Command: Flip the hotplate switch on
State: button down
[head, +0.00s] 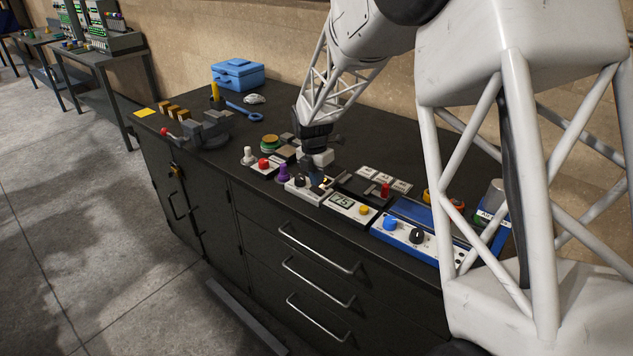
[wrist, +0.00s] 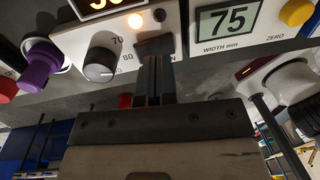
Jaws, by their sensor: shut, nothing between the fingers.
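The hotplate control box (head: 305,193) is a white box on the dark bench. In the head view my gripper (head: 318,184) is over the box's right part. A dark block at the fingertips covers the switch area; I cannot tell the switch's position or whether they touch.
The width gauge (head: 350,207) reading 75 stands close to the right, then a blue-and-white unit (head: 405,237) with knobs. A purple knob (head: 283,173) and a red button (head: 263,163) sit close left. A blue toolbox (head: 238,73) is at the far back.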

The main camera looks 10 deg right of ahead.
aim_at(322, 193)
notch_tip(322, 193, up, 12)
jog(key=s+d, duration=0.1)
jog(key=shift+s+d+r, duration=0.2)
jog(key=shift+s, duration=0.1)
dwell(0.5)
jog(key=s+d+r+m+t, duration=0.1)
jog(key=s+d+r+m, duration=0.15)
jog(key=s+m, duration=0.55)
jog(key=s+d+r+m+t, duration=0.15)
jog(key=s+r+m, duration=0.3)
jog(key=s, duration=0.75)
jog(key=s+d+f+m, duration=0.1)
jog(key=s+m, duration=0.6)
jog(key=s, duration=0.4)
jog(key=s+d+f+m, duration=0.2)
jog(key=s+m, duration=0.5)
jog(key=s, duration=0.3)
jog(key=shift+s+d+f+m+t+y, duration=0.15)
jog(key=shift+s+d+m+t+y, duration=0.1)
jog(key=shift+s+m+t+y, duration=0.15)
